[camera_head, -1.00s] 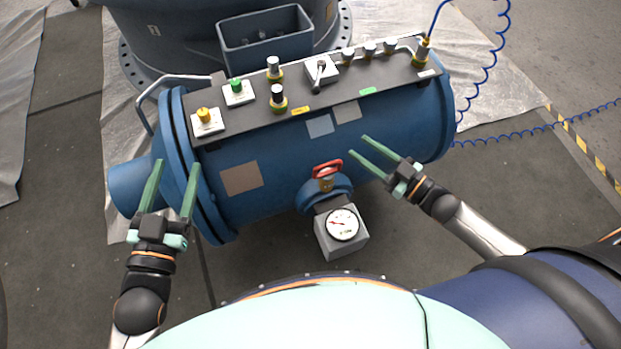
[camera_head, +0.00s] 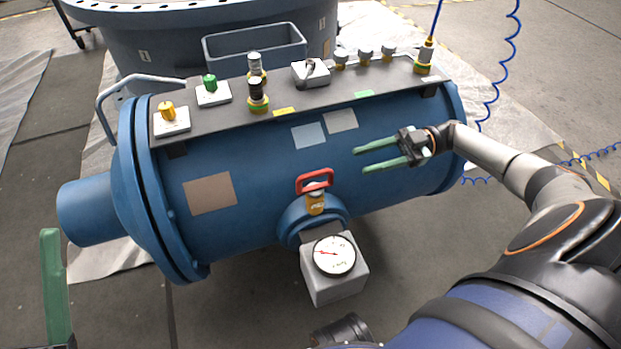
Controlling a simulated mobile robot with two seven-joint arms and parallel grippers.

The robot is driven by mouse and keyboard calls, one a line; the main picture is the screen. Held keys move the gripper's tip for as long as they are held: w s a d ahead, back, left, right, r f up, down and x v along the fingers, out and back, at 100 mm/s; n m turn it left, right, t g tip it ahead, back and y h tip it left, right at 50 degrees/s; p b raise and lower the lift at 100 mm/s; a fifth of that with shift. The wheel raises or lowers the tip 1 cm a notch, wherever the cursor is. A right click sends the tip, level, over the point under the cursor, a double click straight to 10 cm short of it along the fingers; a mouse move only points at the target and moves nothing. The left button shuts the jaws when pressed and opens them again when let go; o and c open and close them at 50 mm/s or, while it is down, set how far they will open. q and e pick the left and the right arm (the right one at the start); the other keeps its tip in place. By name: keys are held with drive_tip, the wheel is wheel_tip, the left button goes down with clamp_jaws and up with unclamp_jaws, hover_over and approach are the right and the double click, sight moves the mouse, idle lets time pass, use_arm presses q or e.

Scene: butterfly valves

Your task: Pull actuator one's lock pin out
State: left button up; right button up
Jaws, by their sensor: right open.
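Actuator body, a large blue cylinder (camera_head: 262,175), lies across the middle of the head view. A red loop handle (camera_head: 314,181) on a brass stem (camera_head: 315,204) stands at its front, above the gauge; I cannot tell if this is the lock pin. No label marks actuator one. My right gripper (camera_head: 362,160) is open and empty, right of the red handle and apart from it. Its two green fingers point left in front of the cylinder. Of my left gripper, one green finger (camera_head: 55,287) shows at the lower left edge; the rest is cut off.
A round gauge (camera_head: 334,255) on a grey block sits below the red handle. The dark top plate (camera_head: 315,92) carries yellow, green and black knobs and several fittings. A metal rail (camera_head: 140,80) bends around the left end. A blue coiled hose (camera_head: 513,50) hangs at right.

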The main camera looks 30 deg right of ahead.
sight(329, 169)
drive_tip(key=x, duration=1.2)
drive_tip(key=shift+b, duration=0.3)
drive_tip(key=shift+c, duration=0.2)
drive_tip(key=shift+d, duration=0.1)
clamp_jaws()
drive_tip(key=shift+w+r, duration=0.1)
idle(0.4)
